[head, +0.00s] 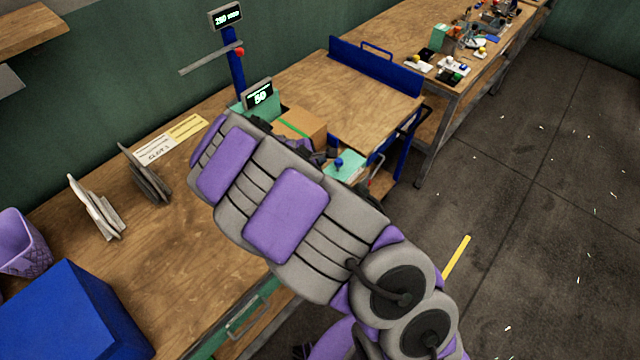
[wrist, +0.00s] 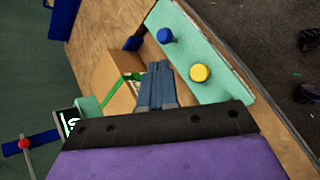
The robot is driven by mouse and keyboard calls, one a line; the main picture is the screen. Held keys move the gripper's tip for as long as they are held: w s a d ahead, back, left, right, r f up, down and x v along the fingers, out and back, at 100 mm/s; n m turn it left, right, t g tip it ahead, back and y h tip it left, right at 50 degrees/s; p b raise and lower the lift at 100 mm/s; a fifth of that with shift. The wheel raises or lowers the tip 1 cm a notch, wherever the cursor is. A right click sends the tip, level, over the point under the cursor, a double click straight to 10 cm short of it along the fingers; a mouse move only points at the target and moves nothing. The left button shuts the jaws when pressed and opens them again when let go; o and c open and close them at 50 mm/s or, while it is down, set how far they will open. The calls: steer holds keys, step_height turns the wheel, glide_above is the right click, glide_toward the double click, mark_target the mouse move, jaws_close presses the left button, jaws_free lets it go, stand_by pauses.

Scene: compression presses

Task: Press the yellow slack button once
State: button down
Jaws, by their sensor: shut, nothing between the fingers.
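The yellow button (wrist: 200,73) is a round knob on a teal panel (wrist: 220,92) in the wrist view. A blue button (wrist: 165,35) stands on the same panel, farther up the picture. My gripper (wrist: 159,66) is shut and empty; its fingertips lie to the left of the yellow button in the picture and look apart from it. The height of the fingertips over the panel is hard to tell. In the head view the blue button (head: 338,162) shows, but my arm hides the yellow button and most of the gripper.
A cardboard box (wrist: 112,72) with a green strap is left of my fingers in the wrist view. A display reading 50 (head: 258,94) and a blue post with a red knob (head: 239,52) stand behind. A blue-edged wooden platform (head: 365,100) lies beyond. Floor at right is open.

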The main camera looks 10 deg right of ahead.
step_height(320, 180, down, 6)
steer(key=b, duration=0.5)
steer(key=shift+f, duration=0.2)
steer(key=shift+f+b, duration=0.55)
steer(key=shift+f, duration=0.4)
steer(key=shift+f, duration=0.1)
stand_by(0.8)
steer(key=shift+f, duration=0.25)
steer(key=shift+f+b, duration=0.55)
steer(key=shift+f, duration=0.25)
stand_by(1.0)
steer(key=shift+r, duration=0.1)
steer(key=shift+r+p, duration=1.05)
steer(key=shift+r, duration=0.1)
steer(key=shift+r+p, duration=2.05)
steer(key=shift+r, duration=0.45)
